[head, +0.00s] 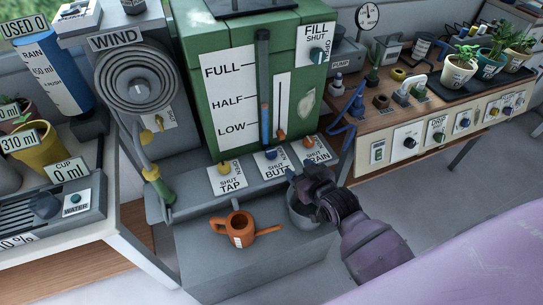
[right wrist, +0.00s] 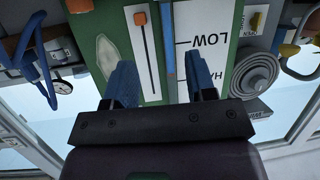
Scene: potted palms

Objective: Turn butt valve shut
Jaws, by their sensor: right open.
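The butt valve is a blue knob (head: 270,154) on a white plate marked SHUT and BUTT, on the grey ledge below the green tank (head: 222,97). Its exact turn is too small to tell. My right gripper (head: 294,174) is just right of and in front of this plate, above a grey bucket (head: 300,213), apart from the knob. In the right wrist view its two blue fingers (right wrist: 162,82) are spread with nothing between them. The tank front with its level scale shows upside down beyond them. My left gripper is not in view.
A tap valve (head: 225,168) and a drain valve (head: 309,143) flank the butt valve closely. An orange watering can (head: 240,228) stands on the grey step below. A wooden bench (head: 400,122) with pots is at right. The floor at lower right is partly free.

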